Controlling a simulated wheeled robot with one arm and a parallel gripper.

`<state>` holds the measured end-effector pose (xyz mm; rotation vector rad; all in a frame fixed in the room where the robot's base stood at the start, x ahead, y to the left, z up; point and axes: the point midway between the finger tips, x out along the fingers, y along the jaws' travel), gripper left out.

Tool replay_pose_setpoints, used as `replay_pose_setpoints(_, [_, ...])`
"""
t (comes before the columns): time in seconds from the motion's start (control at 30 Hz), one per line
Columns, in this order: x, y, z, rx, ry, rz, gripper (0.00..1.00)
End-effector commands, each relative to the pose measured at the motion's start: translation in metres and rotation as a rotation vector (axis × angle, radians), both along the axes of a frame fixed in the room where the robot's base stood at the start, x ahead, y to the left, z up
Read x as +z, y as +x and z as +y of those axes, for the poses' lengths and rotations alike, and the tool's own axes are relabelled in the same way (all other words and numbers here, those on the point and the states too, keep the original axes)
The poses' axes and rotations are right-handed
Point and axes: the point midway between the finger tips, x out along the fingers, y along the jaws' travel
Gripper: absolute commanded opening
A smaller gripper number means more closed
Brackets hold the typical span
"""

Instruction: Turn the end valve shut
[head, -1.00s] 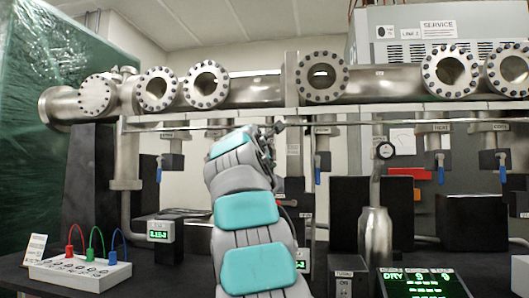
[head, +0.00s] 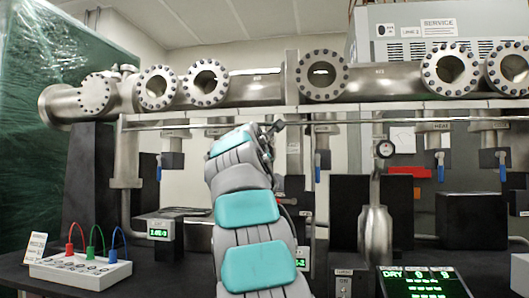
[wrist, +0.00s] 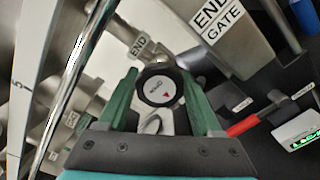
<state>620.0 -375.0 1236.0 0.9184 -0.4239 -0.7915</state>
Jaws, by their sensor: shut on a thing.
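The end valve's round black knob (wrist: 160,84) is in the middle of the wrist view. Its white face carries small print and a red arrow mark. A tag reading END (wrist: 140,46) sits on the metal fitting just behind it. My gripper (wrist: 159,90) has its two green fingers on either side of the knob and is shut on it. In the head view my own arm hides the knob and fingers.
A block labelled END GATE (wrist: 213,22) is beyond the knob. A bright metal rail (wrist: 75,80) runs along the left. A red-handled part (wrist: 243,126) and a green-lit display (wrist: 297,137) are at right. A large flanged pipe (head: 250,91) spans the head view.

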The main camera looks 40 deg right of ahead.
Motion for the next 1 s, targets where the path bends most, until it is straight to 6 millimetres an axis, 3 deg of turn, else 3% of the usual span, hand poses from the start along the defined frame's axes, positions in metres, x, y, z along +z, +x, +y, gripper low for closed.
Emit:
replay_pose_setpoints(0.1, [-0.0005, 0.0001, -0.0001, -0.001, 0.001, 0.001, 0.11])
replay_pose_setpoints(0.47, [-0.0011, -0.0001, -0.0001, 0.000, 0.048, -0.053, 0.11])
replay_pose_setpoints(1.0, [-0.0036, 0.0002, 0.0001, 0.000, 0.344, -0.398, 0.11])
